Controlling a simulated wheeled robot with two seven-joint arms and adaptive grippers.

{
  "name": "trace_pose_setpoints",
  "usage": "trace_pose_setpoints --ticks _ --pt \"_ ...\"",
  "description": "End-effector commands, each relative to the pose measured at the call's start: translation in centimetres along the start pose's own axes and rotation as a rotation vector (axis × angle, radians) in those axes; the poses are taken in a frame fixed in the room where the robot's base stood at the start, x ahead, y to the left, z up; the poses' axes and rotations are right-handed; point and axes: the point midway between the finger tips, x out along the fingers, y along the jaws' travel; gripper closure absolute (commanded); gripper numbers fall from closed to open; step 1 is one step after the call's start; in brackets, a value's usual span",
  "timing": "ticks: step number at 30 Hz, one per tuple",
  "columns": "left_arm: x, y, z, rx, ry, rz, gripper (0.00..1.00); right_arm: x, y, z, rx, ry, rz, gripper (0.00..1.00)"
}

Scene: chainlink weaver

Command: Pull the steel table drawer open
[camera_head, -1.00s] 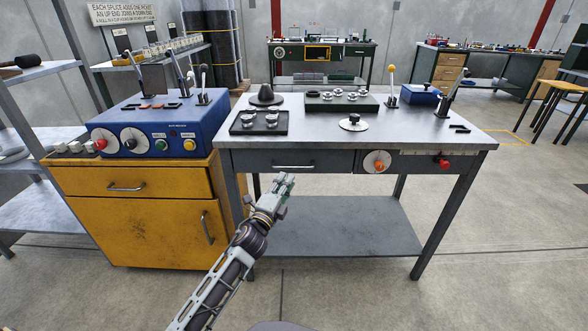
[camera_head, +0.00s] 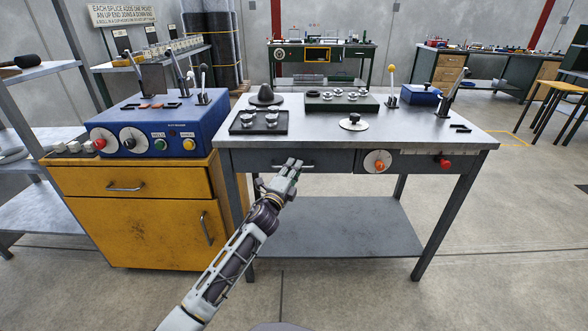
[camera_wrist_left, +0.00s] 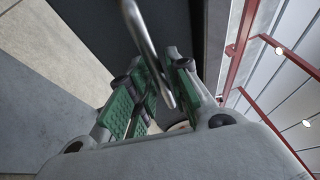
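The steel table (camera_head: 440,131) stands in front of me in the head view. Its drawer (camera_head: 249,160) sits at the left under the top, with its front flush with the frame. The drawer's bar handle (camera_head: 308,166) is partly hidden behind my left gripper (camera_head: 293,165). In the left wrist view the handle bar (camera_wrist_left: 148,48) runs down between the green-padded fingers of this gripper (camera_wrist_left: 163,75). The fingers look apart, one on each side of the bar; whether either touches it is unclear. My right gripper is not in view.
A yellow cabinet (camera_head: 132,224) with a blue control box (camera_head: 165,140) stands close to the left. A dial (camera_head: 378,161) and a red knob (camera_head: 443,163) sit right of the drawer. A lower shelf (camera_head: 340,228) lies beneath. The floor in front is clear.

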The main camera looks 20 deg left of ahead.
Motion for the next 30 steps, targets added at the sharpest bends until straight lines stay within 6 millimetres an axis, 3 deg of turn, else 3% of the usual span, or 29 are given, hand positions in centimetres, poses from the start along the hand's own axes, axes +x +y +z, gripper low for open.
trace_pose_setpoints --ticks 15,20,30 --pt "0.66 -0.05 0.00 0.000 0.000 0.000 0.81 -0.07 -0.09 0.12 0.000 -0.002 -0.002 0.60" --pt "0.65 -0.06 0.00 0.000 0.000 -0.001 1.00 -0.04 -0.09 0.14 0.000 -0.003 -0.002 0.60" --pt "0.64 -0.02 0.00 0.000 0.000 0.000 1.00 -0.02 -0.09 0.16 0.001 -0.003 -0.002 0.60"
